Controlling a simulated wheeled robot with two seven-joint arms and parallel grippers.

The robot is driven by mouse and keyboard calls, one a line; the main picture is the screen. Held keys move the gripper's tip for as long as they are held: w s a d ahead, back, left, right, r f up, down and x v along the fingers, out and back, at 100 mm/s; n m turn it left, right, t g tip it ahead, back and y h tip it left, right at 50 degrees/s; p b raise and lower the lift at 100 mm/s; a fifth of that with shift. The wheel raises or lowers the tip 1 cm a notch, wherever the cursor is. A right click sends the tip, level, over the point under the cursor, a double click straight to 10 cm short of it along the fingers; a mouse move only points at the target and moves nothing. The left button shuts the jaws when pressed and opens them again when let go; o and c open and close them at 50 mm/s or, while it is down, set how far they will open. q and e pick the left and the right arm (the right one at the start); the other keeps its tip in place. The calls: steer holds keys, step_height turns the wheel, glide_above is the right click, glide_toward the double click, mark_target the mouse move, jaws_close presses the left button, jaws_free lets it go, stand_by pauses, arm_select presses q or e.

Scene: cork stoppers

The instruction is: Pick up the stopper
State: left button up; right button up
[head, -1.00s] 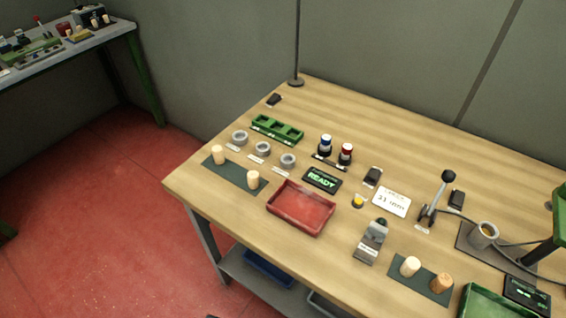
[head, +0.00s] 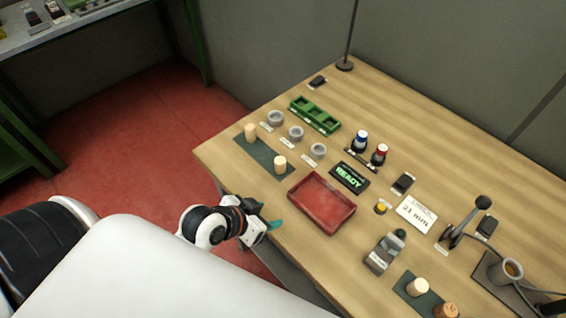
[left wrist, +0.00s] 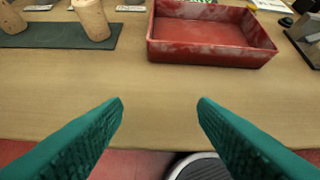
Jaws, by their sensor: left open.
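Two pale cork stoppers, one at the back (head: 250,131) and one nearer the tray (head: 280,164), stand upright on a dark green mat (head: 263,153) at the table's left side. Two more stoppers, one pale (head: 417,287) and one browner (head: 446,310), stand on another dark mat at the front right. My left gripper (head: 270,218) is open and empty at the table's front edge, apart from all stoppers. In the left wrist view its teal fingers (left wrist: 160,110) are spread wide, with two stoppers (left wrist: 91,18) ahead at upper left. My right gripper is not in view.
A red tray (head: 321,205) lies just beyond my left gripper. Behind are grey rings (head: 296,133), a green block (head: 315,114), and a display (head: 349,178) reading READY. A grey device (head: 384,254) stands right of the tray. Bare wood lies before the tray.

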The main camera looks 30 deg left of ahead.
mark_target(277, 166)
arm_select(q)
steer(key=w+a+t, duration=0.1)
steer(key=w, duration=0.1)
steer(key=w+a+r+t, duration=0.1)
steer(key=a+t, duration=0.1)
steer(key=w+a+r+n+t, duration=0.1)
steer(key=w+a+t, duration=0.1)
steer(key=shift+w+a+r+y, duration=0.1)
steer(key=shift+w+a+y, duration=0.1)
steer(key=shift+w+y, duration=0.15)
steer(key=shift+w+a, duration=0.2)
steer(key=shift+w, duration=0.05)
steer(key=p+x, duration=0.1)
steer(key=x, duration=0.5)
steer(key=shift+w+r, duration=0.1)
steer(key=shift+w+d+p, duration=0.1)
steer(key=shift+w+p, duration=0.35)
steer(key=shift+w, duration=0.05)
steer(key=p+x, duration=0.1)
steer(key=x, duration=0.2)
steer(key=shift+w+d, duration=0.2)
steer(key=shift+w, duration=0.05)
steer(key=shift+w+f, duration=0.25)
steer(key=shift+w, duration=0.2)
steer(key=c, duration=1)
